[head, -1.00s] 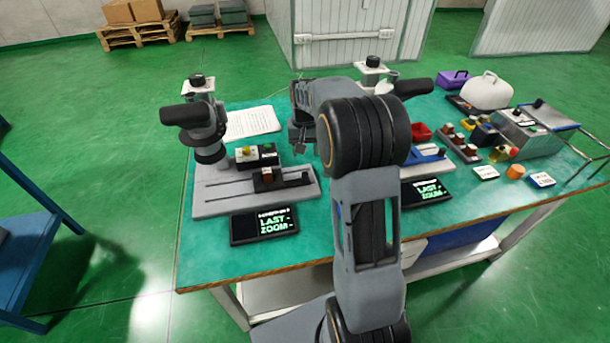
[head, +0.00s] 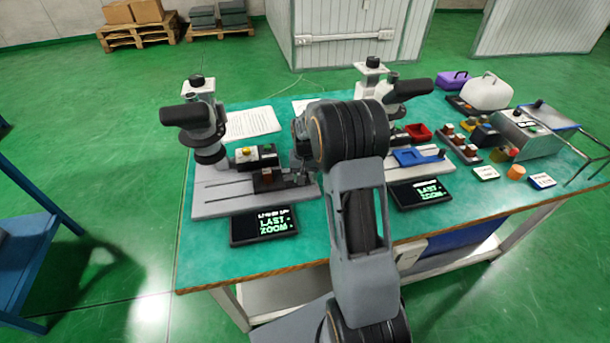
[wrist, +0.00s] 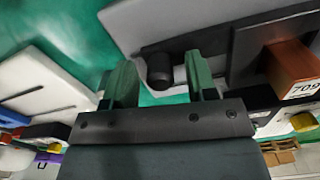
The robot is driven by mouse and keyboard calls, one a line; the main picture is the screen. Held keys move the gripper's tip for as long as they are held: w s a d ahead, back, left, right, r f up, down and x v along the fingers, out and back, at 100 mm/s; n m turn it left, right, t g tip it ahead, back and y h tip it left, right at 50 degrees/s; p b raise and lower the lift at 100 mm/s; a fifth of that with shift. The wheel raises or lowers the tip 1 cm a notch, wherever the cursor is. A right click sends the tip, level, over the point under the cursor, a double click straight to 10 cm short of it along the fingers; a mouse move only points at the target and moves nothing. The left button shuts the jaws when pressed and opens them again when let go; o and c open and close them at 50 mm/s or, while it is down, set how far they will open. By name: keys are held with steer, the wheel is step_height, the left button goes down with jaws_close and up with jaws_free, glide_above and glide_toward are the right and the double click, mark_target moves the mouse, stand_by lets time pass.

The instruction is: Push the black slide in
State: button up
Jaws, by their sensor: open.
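The black slide (head: 266,186) sits on the left grey base (head: 215,200) and carries a small brown block (head: 267,176). In the wrist view the black slide (wrist: 256,45) is at the upper right, beside the brown block (wrist: 292,68) marked 709. A round black knob (wrist: 160,72) at the slide's outer end appears between my fingers. My gripper (wrist: 160,80) is open with two green-grey fingers, one on each side of the knob in the picture. I cannot tell whether they touch it. In the head view my arm partly hides the slide's right end.
A microscope (head: 207,125) stands behind the left base, and a dark display (head: 263,225) lies in front of it. To the right are a second station with a blue slide (head: 418,157) and another display (head: 421,192). Small boxes and blocks crowd the bench's right side.

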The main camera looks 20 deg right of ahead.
jaws_close()
stand_by(0.3)
